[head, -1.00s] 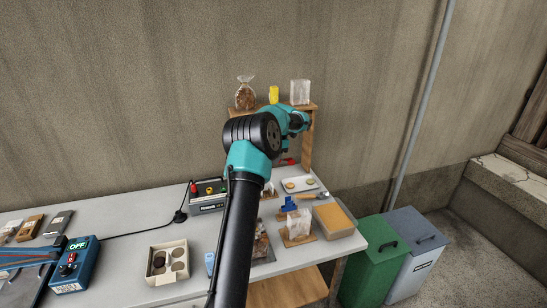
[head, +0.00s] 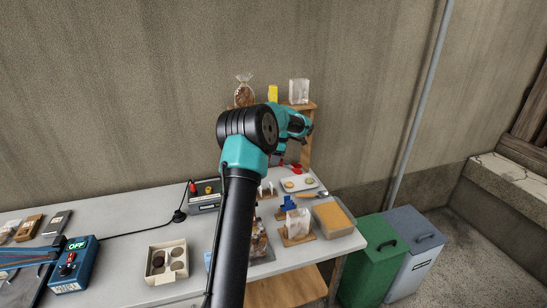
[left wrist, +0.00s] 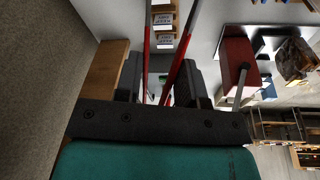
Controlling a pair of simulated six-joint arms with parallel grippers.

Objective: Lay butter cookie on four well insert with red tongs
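My left arm crosses the middle of the head view, and its gripper (left wrist: 160,82) shows in the left wrist view. It is shut on the red tongs (left wrist: 180,70), whose two red arms stand apart from each other between the dark fingers. In the head view a bit of red shows below the gripper, close above a small white tray. On this tray (head: 316,186) lie two round cookies, a golden one (head: 288,185) and a paler one (head: 309,181). My right gripper is not in view.
A wooden shelf (head: 306,140) with bags stands behind. Near the tray are a blue object (head: 289,203), a clear bag on a board (head: 297,224) and a tan block (head: 333,219). A blue device marked OFF (head: 73,268) is at left.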

